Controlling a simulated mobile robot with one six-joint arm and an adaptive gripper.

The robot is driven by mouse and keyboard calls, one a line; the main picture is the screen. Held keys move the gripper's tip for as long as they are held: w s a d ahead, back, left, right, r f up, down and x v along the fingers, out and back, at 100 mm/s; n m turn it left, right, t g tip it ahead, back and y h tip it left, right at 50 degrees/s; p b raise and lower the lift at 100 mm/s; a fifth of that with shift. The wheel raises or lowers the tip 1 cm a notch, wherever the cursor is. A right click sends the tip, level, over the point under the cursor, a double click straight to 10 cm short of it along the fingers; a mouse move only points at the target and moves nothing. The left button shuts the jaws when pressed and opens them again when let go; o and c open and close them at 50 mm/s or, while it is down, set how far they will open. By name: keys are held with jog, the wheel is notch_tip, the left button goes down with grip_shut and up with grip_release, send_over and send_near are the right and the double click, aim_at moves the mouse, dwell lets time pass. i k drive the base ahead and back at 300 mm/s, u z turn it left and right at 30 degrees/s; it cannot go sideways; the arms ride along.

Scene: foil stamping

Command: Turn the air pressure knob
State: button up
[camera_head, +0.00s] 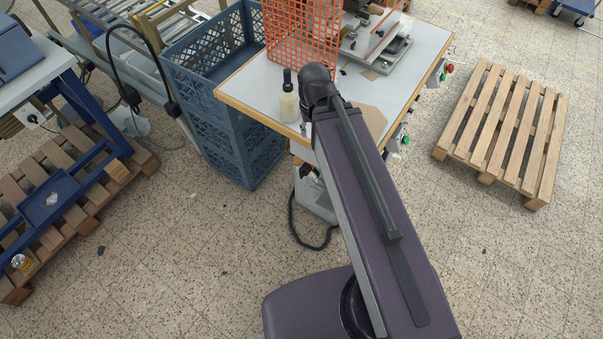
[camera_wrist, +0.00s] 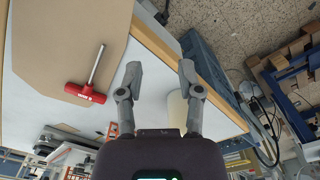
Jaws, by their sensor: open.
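I cannot make out the air pressure knob for certain in either view. A small grey and dark fitting (camera_head: 308,172) shows under the front edge of the work table, too small to identify. My gripper (camera_wrist: 160,72) is open and empty in the wrist view, its two fingers apart over the table edge. In the head view my arm hides the gripper. A foil stamping press (camera_head: 378,38) stands at the back of the table (camera_head: 425,45). Red and green buttons (camera_head: 447,70) sit on the table's right side.
A pale bottle with a black cap (camera_head: 288,98) stands near the front left of the table. An orange crate (camera_head: 300,35) is behind it; blue crates (camera_head: 215,120) stand left. A red T-handle tool (camera_wrist: 86,92) lies on brown board. A pallet (camera_head: 510,130) lies right.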

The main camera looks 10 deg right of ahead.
aim_at(305, 168)
jog(key=u, duration=0.85)
jog(key=k, duration=0.35)
